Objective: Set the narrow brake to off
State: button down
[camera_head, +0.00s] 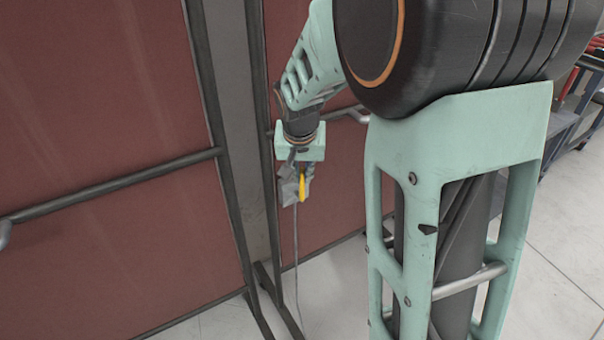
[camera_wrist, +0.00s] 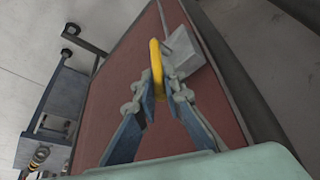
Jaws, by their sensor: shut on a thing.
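My gripper (camera_wrist: 158,85) is shut on the yellow lever. In the head view my gripper (camera_head: 301,165) reaches down to the box from above, and its fingers are small and hard to make out. No brake label is readable.
Dark red panels (camera_head: 100,120) in dark metal frames stand behind and beside the box, with a horizontal rail (camera_head: 120,182) on the left one. A blue-grey cart (camera_wrist: 50,110) stands at the left of the wrist view.

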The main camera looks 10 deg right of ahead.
jog(key=shift+d+r, duration=0.1)
jog(key=shift+d, duration=0.05)
jog(key=shift+w+d+f+m+g+y, duration=0.3)
jog(key=shift+d+y, duration=0.45)
jog(key=shift+y, duration=0.4)
jog(key=shift+w+d+f+m+g+y, duration=0.1)
jog(key=shift+w+d+f+g+y, duration=0.3)
jog(key=shift+d+y, duration=0.55)
jog(key=shift+w+d+f+m+g+y, duration=0.15)
jog(key=shift+d+g+y, duration=0.35)
jog(key=shift+y, duration=0.8)
jog(key=shift+d+f, duration=0.1)
jog(key=c, duration=2)
grip_release()
jog(key=v, duration=1.2)
jog(key=shift+s, duration=0.15)
